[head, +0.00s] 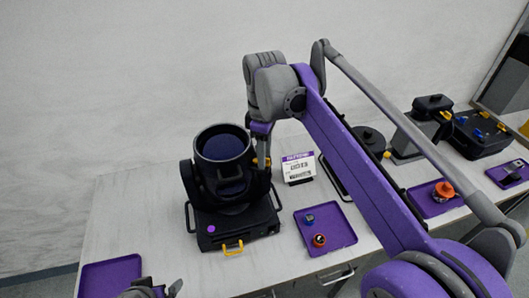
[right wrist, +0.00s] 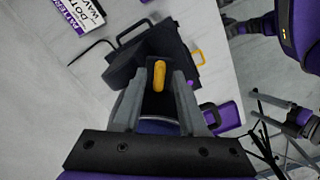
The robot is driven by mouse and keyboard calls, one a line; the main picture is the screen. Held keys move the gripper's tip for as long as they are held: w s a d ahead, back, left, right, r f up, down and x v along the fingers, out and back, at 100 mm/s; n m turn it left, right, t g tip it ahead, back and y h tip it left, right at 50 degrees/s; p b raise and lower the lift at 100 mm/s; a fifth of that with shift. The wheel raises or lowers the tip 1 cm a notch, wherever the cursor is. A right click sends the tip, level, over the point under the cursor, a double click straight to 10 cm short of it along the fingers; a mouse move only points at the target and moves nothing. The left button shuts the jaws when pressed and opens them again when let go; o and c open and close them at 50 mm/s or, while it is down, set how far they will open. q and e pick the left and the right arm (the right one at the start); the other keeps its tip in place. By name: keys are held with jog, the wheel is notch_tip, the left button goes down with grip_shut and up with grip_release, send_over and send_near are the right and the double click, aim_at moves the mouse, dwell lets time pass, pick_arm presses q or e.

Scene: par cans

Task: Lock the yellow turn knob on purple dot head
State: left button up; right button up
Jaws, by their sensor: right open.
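The black purple-dot head (head: 222,165) stands upright on its black base on the table, with a purple dot (head: 211,229) on the base's front. Its yellow turn knob (head: 266,162) is on the right side of the head, partly hidden in the head view. In the right wrist view the yellow knob (right wrist: 159,75) is a long tab seen between the fingertips. My right gripper (head: 262,140) is open at the head's right side, its fingers either side of the knob; contact cannot be told. My left gripper (head: 150,290) is only partly in view at the bottom edge.
A yellow latch (head: 233,248) is on the base's front. A white sign (head: 298,168) stands behind a purple tray (head: 335,240) with small parts. Another purple tray (head: 110,278) is at front left. More black equipment (head: 478,132) stands at the right.

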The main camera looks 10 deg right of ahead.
pick_arm(q)
jog(key=shift+w+r+p, duration=0.25)
jog(key=shift+r+p, duration=0.1)
jog(key=shift+r, duration=0.2)
jog(key=shift+w+r+p, duration=0.25)
jog(key=shift+r+p, duration=0.1)
jog(key=shift+r, duration=0.15)
pick_arm(e)
notch_tip(320, 180, up, 11)
jog(key=shift+f, duration=0.1)
jog(key=s+d+f+m+t, duration=0.2)
jog(key=s+f+m, duration=0.3)
jog(key=s+f, duration=0.4)
jog(key=s+d+f+m+t, duration=0.3)
jog(key=s+f+m, duration=0.3)
jog(key=s+f, duration=0.4)
notch_tip(320, 180, down, 7)
jog(key=shift+r+m+t, duration=0.1)
jog(key=shift+m+t, duration=0.2)
jog(key=shift+t, duration=0.1)
